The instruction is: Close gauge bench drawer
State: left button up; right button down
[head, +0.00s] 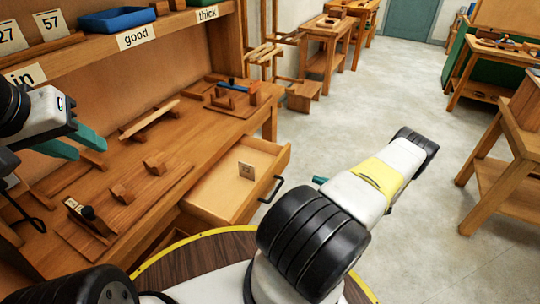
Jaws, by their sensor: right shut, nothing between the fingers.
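My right gripper (319,180) shows only as a small teal tip beside my white and yellow arm link. It is shut and empty, to the right of the handle and apart from it in the picture; the rest is hidden. My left gripper (80,146) is open and empty over the left part of the bench, its teal fingers spread.
The bench top (215,125) holds wooden blocks, a plank and fixtures. A shelf above carries a blue tray (115,19) and labels. A small step stool (303,95) stands beyond the drawer. Other benches stand at the back and right. The floor (420,255) right of the drawer is clear.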

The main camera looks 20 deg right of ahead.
aim_at(280, 167)
jog(key=x, duration=1.4)
jog(key=shift+f, duration=0.15)
jog(key=x, duration=2.2)
jog(key=shift+w+a, duration=0.1)
jog(key=shift+w, duration=0.15)
jog(key=shift+w+a, duration=0.3)
jog(key=shift+w, duration=0.1)
jog(key=shift+a, duration=0.1)
